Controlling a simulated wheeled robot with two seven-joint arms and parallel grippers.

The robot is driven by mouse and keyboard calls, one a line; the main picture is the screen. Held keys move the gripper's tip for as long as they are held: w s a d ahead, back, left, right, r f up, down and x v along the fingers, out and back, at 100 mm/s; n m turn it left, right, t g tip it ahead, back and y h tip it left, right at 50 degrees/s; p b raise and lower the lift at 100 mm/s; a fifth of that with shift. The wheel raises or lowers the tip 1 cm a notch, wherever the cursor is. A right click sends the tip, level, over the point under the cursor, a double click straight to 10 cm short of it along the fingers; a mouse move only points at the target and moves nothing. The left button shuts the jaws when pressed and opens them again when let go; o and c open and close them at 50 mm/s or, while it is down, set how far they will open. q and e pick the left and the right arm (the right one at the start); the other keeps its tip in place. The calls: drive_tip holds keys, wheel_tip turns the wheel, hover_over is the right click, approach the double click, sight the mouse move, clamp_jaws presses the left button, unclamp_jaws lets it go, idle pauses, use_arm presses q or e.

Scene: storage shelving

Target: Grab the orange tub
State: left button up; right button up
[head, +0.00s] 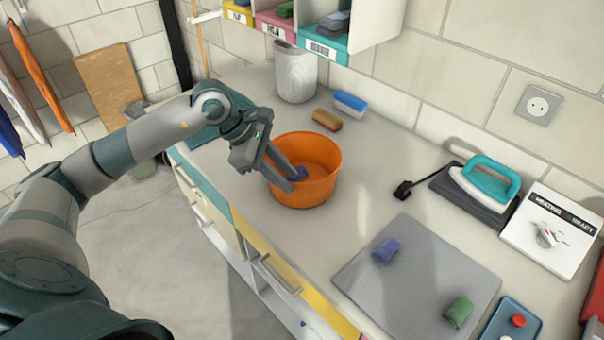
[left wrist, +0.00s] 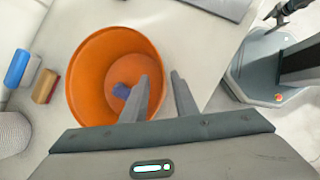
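The orange tub (head: 322,190) stands upright on the grey counter, with a small blue item (head: 301,173) inside. It also shows in the left wrist view (left wrist: 88,70), where the blue item (left wrist: 121,90) lies on its floor. My left gripper (head: 291,180) is at the tub's near left rim, its fingers pointing down. In the left wrist view my left gripper (left wrist: 160,75) has its fingers apart: one over the tub's inside, the other just outside the rim. Contact with the wall cannot be told. A dark part at the wrist view's top right seems to be my right gripper (left wrist: 275,13), too small to read.
A pale bin (head: 296,75), a blue-and-white block (head: 350,102) and a brown block (head: 327,120) stand behind the tub. To the right are a grey mat (head: 415,285) with small items, an iron (head: 484,185) and a white box (head: 548,235).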

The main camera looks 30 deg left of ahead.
sight(296, 192)
use_arm(q)
drive_tip(key=shift+w+d+f+p, duration=0.15)
drive_tip(key=shift+d+f+p, duration=0.25)
drive_tip(key=shift+f+p, duration=0.15)
drive_tip(key=p+x, duration=0.1)
drive_tip(key=x, duration=0.1)
drive_tip(key=shift+w+d+f+p, duration=0.1)
drive_tip(key=shift+d+f+p, duration=0.1)
drive_tip(key=shift+f+p, duration=0.15)
drive_tip(key=shift+w+d+f, duration=0.1)
drive_tip(key=shift+f, duration=0.25)
drive_tip(key=shift+c, duration=0.4)
clamp_jaws()
